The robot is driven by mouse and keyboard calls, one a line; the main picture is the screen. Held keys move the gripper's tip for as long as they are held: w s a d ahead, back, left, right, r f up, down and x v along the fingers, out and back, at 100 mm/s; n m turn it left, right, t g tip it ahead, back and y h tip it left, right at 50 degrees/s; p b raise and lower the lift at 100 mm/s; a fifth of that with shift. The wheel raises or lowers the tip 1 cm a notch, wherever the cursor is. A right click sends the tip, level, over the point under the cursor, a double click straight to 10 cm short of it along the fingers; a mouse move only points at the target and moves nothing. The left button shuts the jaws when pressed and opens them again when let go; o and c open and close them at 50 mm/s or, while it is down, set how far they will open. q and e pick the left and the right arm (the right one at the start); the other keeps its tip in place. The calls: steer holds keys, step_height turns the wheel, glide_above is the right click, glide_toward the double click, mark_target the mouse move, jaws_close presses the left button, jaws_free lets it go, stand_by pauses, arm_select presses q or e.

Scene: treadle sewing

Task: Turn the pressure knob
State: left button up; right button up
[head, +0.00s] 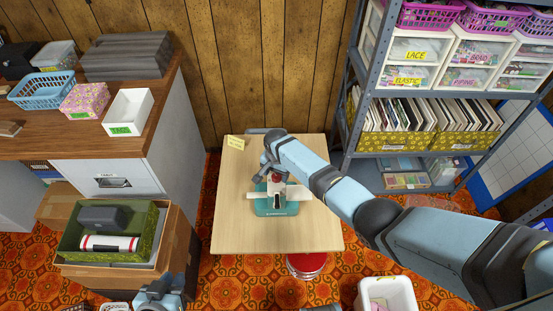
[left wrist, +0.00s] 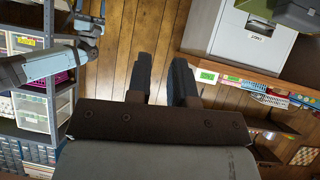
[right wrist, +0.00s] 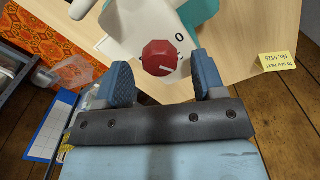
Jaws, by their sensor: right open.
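The sewing machine (head: 277,208) has a teal base and white body and stands on a small light wood table. Its red eight-sided pressure knob (right wrist: 160,58) has a white pointer line and a "0" mark beside it. The knob also shows in the head view (head: 277,178), partly covered by my right arm. My right gripper (right wrist: 165,75) is open, one finger to either side of the knob in the picture; the knob appears just beyond the fingertips, with no contact visible. My left gripper (left wrist: 160,75) is open and empty, away from the machine.
A yellow note (head: 235,142) lies on the table's back left corner. A red round stool (head: 307,265) is at the table's front edge. A green box (head: 110,232) stands on a carton at left. A metal shelf (head: 352,110) rises at right.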

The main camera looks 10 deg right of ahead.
mark_target(276, 176)
arm_select(q)
steer(key=shift+s+a+r+p, duration=0.1)
steer(key=shift+r+p, duration=0.6)
steer(key=shift+p, duration=0.65)
arm_select(e)
step_height(276, 176, up, 12)
arm_select(q)
steer(key=shift+a, duration=0.1)
